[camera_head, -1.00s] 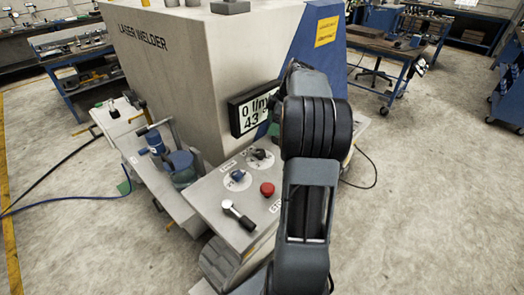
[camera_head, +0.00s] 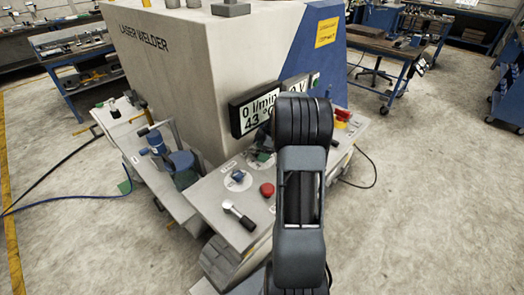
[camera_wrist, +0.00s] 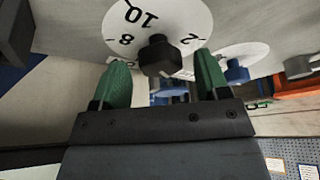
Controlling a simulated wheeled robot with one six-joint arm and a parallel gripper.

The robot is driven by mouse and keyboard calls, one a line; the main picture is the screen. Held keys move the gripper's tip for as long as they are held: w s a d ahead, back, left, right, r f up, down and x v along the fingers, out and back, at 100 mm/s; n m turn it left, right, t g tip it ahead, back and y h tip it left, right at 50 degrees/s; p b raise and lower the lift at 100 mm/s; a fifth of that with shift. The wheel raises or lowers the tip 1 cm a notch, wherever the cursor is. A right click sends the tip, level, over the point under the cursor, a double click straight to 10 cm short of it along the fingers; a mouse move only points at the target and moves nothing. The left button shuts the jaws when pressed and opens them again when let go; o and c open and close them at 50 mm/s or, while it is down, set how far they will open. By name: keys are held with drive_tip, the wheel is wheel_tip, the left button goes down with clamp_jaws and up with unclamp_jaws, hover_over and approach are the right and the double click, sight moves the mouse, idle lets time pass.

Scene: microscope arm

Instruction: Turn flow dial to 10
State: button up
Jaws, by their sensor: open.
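A dial with a black knob (camera_wrist: 160,56) on a white round scale (camera_wrist: 183,18) fills the top of the wrist view. The numbers 10, 8 and 2 show upside down; the knob's setting is unclear. My gripper (camera_wrist: 161,68) is open, with one green finger on each side of the knob; I cannot tell whether they touch it. In the head view my gripper (camera_head: 263,146) is at the rear dial, which it largely hides. A display (camera_head: 257,109) reads 0 l/min and 43 °C.
A second dial with a blue knob (camera_head: 238,175) stands beside this one, also in the wrist view (camera_wrist: 236,72). A red button (camera_head: 267,190) and a black-and-silver lever (camera_head: 238,214) are nearer on the panel. The laser welder (camera_head: 185,75) rises behind.

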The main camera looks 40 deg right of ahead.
drive_tip(key=shift+a+f, duration=0.1)
drive_tip(key=shift+f, duration=0.15)
drive_tip(key=shift+c, duration=0.3)
drive_tip(key=c, duration=0.9)
drive_tip(key=shift+b, duration=0.35)
